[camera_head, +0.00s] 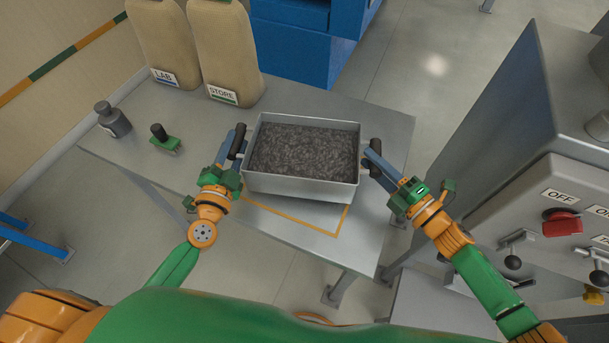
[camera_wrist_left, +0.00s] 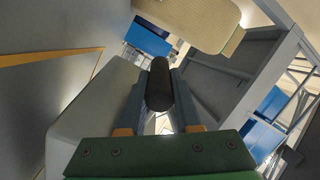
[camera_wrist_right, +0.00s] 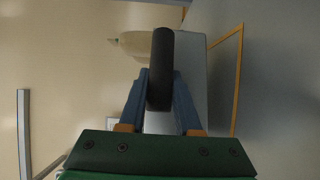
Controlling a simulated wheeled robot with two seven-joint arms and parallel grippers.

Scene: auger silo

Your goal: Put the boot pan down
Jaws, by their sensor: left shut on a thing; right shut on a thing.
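The boot pan (camera_head: 303,187) is a grey rectangular metal pan filled with dark grey granular material. It is over the grey table, above and partly behind an orange outlined rectangle (camera_head: 340,222). I cannot tell whether its bottom touches the table. My left gripper (camera_head: 237,145) is shut on the pan's black left handle, which also shows in the left wrist view (camera_wrist_left: 160,85). My right gripper (camera_head: 372,155) is shut on the black right handle, which also shows in the right wrist view (camera_wrist_right: 161,70). The pan looks about level.
Two tan sacks labelled LAB (camera_head: 160,40) and STORE (camera_head: 226,50) stand at the table's back left. A grey bottle (camera_head: 113,120) and a green-based stamp-like item (camera_head: 164,140) are at left. A grey control cabinet (camera_head: 545,200) with a red switch stands right. The table's (camera_head: 385,125) right strip is clear.

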